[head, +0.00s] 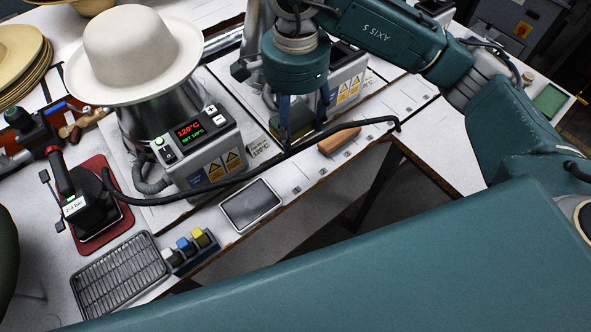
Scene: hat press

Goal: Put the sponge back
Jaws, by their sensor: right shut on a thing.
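My right gripper (304,112) points down at the upper middle of the head view, behind the black hose. Its fingers are shut on a small olive-tan block, which looks like the sponge (291,133). The hose and fingers hide part of it, and I cannot tell whether it touches the bench. A shallow grey rectangular tray (250,206) lies near the bench's front edge, left of and nearer than the gripper, with nothing visible in it. My left gripper is not in view.
A hat press with a cream hat (143,48) and a 120°C control box (196,145) stands to the left. A black hose (255,166) crosses in front of the gripper. A brown block (339,141), an iron (92,203) and a wire rack (119,275) lie on the bench.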

